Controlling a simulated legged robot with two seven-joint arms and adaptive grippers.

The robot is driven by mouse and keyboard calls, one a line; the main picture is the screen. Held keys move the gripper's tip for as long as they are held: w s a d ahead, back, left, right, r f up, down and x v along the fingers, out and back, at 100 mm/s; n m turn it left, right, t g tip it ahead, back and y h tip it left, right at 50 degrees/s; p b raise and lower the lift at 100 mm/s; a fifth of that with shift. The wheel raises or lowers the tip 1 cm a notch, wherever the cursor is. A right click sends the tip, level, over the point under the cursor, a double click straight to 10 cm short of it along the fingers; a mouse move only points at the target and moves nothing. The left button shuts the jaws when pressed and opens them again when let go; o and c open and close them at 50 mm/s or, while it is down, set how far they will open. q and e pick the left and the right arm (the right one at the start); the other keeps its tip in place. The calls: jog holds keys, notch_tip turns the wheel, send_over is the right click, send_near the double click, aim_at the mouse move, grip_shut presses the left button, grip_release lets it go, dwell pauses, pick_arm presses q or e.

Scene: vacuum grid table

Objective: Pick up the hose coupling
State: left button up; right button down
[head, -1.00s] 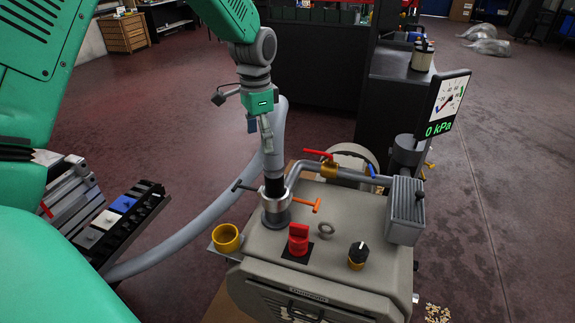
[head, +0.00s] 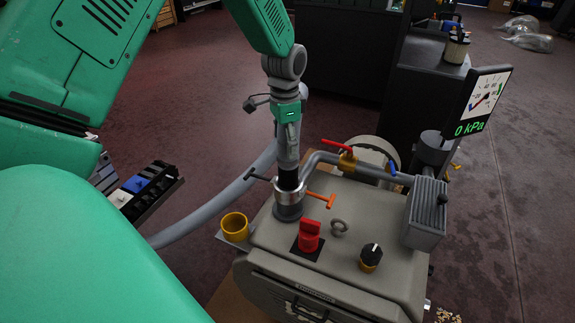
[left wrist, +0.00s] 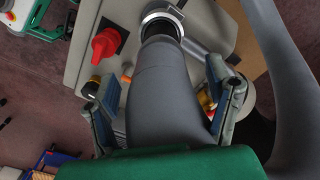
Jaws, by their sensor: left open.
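The hose coupling (head: 289,194) is a metal collar with a dark handle and an orange T-handle, on top of the grey machine. The grey hose (head: 237,190) curves up from the left to behind my left gripper, and a grey section with a black cuff runs down into the collar. My left gripper (head: 289,143) is above the coupling, pointing down. In the left wrist view the coupling ring (left wrist: 160,16) lies beyond the fingertips. The open fingers (left wrist: 163,82) stand on either side of the thick hose; gaps show beside it. My right gripper is not in view.
A red-handled valve pipe (head: 347,160) and a gauge (head: 480,103) stand behind. A yellow cup (head: 234,227) sits at left.

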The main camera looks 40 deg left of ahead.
aim_at(288, 169)
pick_arm(q)
jog(key=f, duration=0.3)
jog(key=shift+w+d+f, duration=0.25)
jog(key=shift+w+f, duration=0.15)
jog(key=shift+d+f+b, duration=0.15)
jog(key=shift+f+b, duration=0.15)
jog(key=shift+f, duration=0.05)
jog(key=shift+a, duration=0.3)
grip_shut()
jog(key=shift+d, duration=0.1)
